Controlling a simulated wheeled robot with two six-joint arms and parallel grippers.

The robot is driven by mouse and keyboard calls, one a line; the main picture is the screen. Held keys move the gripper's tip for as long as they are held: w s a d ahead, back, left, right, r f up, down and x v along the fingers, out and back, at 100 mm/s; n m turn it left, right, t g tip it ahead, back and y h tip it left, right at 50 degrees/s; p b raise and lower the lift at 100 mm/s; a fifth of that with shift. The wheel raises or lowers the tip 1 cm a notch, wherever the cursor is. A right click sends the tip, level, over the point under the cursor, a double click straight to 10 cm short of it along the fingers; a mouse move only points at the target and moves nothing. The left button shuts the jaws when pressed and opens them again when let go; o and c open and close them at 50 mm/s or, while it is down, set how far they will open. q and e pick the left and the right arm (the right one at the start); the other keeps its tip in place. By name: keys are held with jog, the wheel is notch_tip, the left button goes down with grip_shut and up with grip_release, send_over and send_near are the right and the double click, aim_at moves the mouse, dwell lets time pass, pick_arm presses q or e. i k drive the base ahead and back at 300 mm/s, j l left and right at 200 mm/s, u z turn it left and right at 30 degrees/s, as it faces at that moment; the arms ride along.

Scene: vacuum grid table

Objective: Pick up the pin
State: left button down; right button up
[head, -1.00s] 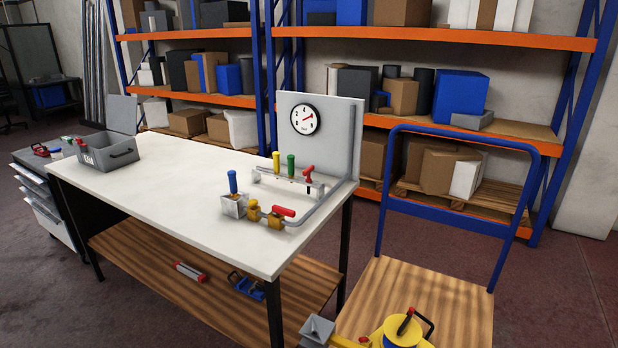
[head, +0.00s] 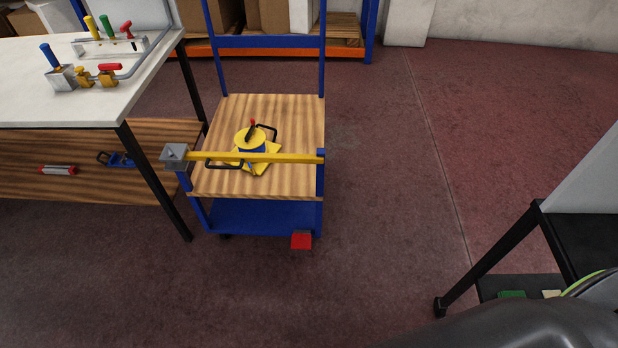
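I cannot tell for sure which thing is the pin. On the white table, a blue-handled piece (head: 48,54) stands tilted in a grey block (head: 61,78). Behind it, a yellow-handled piece (head: 91,26), a green one (head: 106,27) and a red T-shaped one (head: 127,30) stand in a row on a rail. On the cart, a yellow device (head: 250,145) carries a dark lever with a red tip (head: 252,124). Neither of my grippers shows in this view.
A blue cart with a wooden deck (head: 290,110) stands right of the white table (head: 25,95). A yellow bar (head: 285,158) crosses its front, with a grey block (head: 175,156) at its left end. A red pedal (head: 301,240) sits below. Floor right of the cart is clear.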

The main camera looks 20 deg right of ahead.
aim_at(125, 28)
jog(key=k+l+z, duration=0.15)
jog(key=j, duration=0.45)
jog(key=j+z, duration=0.4)
jog(key=j, duration=0.85)
jog(key=j+z, duration=0.35)
jog(key=j, duration=0.85)
jog(key=k, duration=0.05)
